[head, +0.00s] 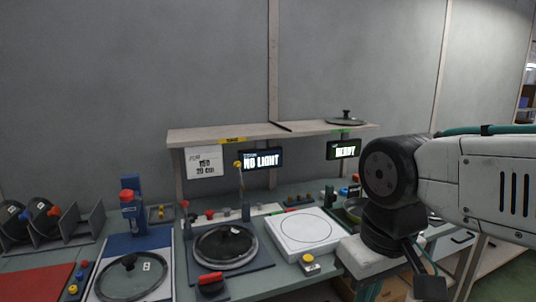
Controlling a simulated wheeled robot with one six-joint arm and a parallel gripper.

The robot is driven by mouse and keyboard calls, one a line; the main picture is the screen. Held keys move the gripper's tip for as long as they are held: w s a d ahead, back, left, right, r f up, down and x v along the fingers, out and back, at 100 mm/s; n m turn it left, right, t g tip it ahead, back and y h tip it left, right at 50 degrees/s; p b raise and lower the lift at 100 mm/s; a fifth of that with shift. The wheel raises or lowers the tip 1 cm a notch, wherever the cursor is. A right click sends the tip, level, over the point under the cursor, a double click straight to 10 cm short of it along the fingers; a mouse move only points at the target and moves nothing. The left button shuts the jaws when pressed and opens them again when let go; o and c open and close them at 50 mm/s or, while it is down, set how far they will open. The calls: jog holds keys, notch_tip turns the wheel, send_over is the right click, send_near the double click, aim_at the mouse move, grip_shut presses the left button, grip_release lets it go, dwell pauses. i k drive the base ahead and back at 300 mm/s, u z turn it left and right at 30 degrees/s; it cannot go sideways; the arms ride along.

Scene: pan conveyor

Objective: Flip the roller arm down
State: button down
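A thin arm with a yellow knob (238,165) stands roughly upright behind the middle lidded pan (226,246); it may be the roller arm, but it is too small to be sure. A red-topped black handle (210,284) sits at the front of that pan's station. My arm reaches in from the right, over the right end of the bench. A dark piece at its end, apparently part of my gripper (425,272), hangs low there, well to the right of the yellow knob. Its fingers cannot be made out, nor whether they hold anything.
A white plate with a ring (302,231) lies right of the middle pan. A shelf (215,133) with signs reading NO LIGHT (261,160) and READY (344,150) overhangs the back.

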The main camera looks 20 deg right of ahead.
aim_at(237, 164)
jog(key=i, duration=1)
